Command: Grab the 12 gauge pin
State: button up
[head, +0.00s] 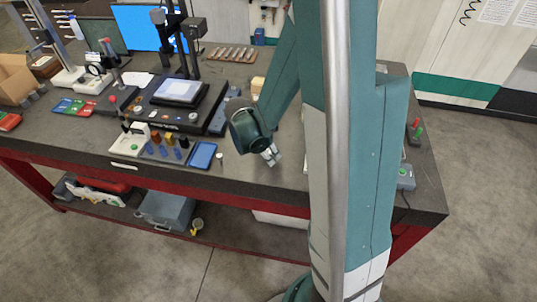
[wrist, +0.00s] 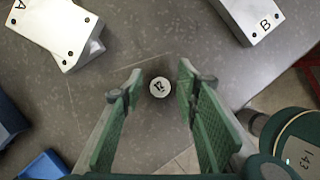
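In the wrist view, the gauge pin marked 12 (wrist: 159,87) shows from above as a small round pale top with a dark number. It appears to stand upright on the grey bench. My gripper (wrist: 160,80) is open, with its two green-padded fingers on either side of the pin in this view. Clear gaps show between the pin and both fingers, and nothing is held. How far above the pin the fingertips are is hard to tell. In the head view my gripper (head: 272,156) hangs near the bench's front edge. A small white-topped pin (head: 220,158) stands left of it; I cannot tell whether it is the same pin.
In the wrist view, metal block A (wrist: 62,28) lies upper left and block B (wrist: 250,18) upper right. A blue tray (wrist: 45,165) is lower left. In the head view, a blue tray (head: 203,155) and a white gauge stand (head: 130,138) are left of my gripper.

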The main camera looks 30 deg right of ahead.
aim_at(269, 151)
jog(key=c, duration=1)
jog(key=shift+r, duration=0.15)
jog(key=shift+r, duration=4.85)
